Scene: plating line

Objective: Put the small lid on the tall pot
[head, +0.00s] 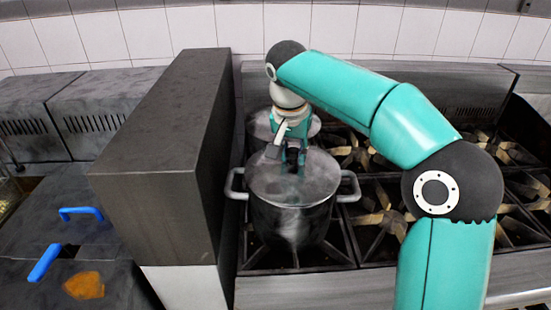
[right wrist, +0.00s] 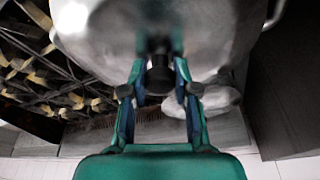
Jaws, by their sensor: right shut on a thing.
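A grey metal pot (head: 275,225) with two side handles stands on the stove in the middle of the head view. A round grey lid (head: 315,178) lies level over its mouth. Whether the lid touches the rim all round I cannot tell. My right gripper (head: 291,160) points down at the lid's centre. In the right wrist view my right gripper (right wrist: 159,75) is shut on the lid's dark knob (right wrist: 160,80), with the lid (right wrist: 95,35) beyond it. My left gripper is not in view.
Another round metal lid or pot (head: 262,124) is behind, partly hidden by my arm. A tall dark block (head: 150,150) stands close on the left. Burner grates (head: 375,225) lie to the right. Blue handles (head: 44,263) show at far left.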

